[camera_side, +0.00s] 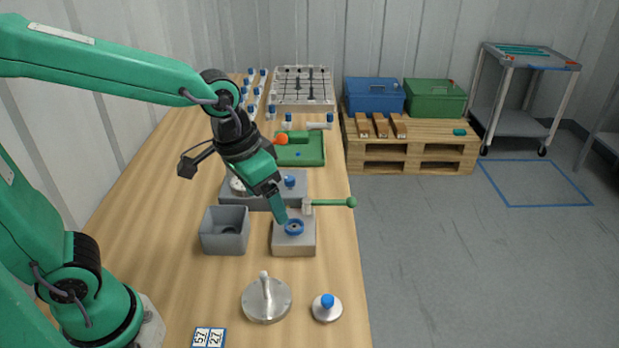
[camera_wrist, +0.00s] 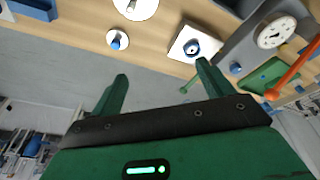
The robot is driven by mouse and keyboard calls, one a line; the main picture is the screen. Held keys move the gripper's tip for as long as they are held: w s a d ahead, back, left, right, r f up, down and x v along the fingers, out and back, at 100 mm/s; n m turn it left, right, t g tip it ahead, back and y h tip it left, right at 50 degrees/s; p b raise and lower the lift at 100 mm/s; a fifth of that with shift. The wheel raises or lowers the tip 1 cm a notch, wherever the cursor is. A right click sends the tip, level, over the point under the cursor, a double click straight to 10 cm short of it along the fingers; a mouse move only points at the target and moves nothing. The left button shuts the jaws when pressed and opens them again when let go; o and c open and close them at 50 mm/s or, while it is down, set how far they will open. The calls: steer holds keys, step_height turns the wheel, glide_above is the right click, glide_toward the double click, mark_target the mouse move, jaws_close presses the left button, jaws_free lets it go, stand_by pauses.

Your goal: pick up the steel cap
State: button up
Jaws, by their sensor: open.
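Two steel pieces lie near the front of the bench; I cannot tell which is called the cap. One is a wide round steel disc (camera_side: 266,303) with an upright post, partly seen at the top of the wrist view (camera_wrist: 136,9). The other is a smaller steel disc with a blue knob (camera_side: 327,309), to its right; it also shows in the wrist view (camera_wrist: 117,41). Both sit flat. My gripper (camera_side: 283,217) is open and empty, farther back than both, appearing close to the grey block with a blue ring. Its two fingers show in the wrist view (camera_wrist: 162,73).
The grey block (camera_side: 294,246) carries a blue ring and a green-handled lever (camera_side: 335,202). An open grey bin (camera_side: 225,240) stands to its left. A grey fixture with a dial, a green tray (camera_side: 312,158) and several blue-capped vessels stand behind. Bench is clear around the discs.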

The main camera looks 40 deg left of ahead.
steer(key=w+d+f+m+g, duration=0.1)
steer(key=w+d+f+g, duration=0.1)
steer(key=d+f, duration=0.35)
glide_above(328, 298)
steer(key=shift+m+g+y, duration=0.3)
steer(key=shift+m, duration=0.1)
steer(key=f, duration=0.5)
steer(key=shift+a+f, duration=0.3)
steer(key=shift+a, duration=0.05)
steer(key=shift+s+d+f, duration=0.1)
steer(key=shift+d+f, duration=0.3)
steer(key=shift+f, duration=3.95)
steer(key=c, duration=1.2)
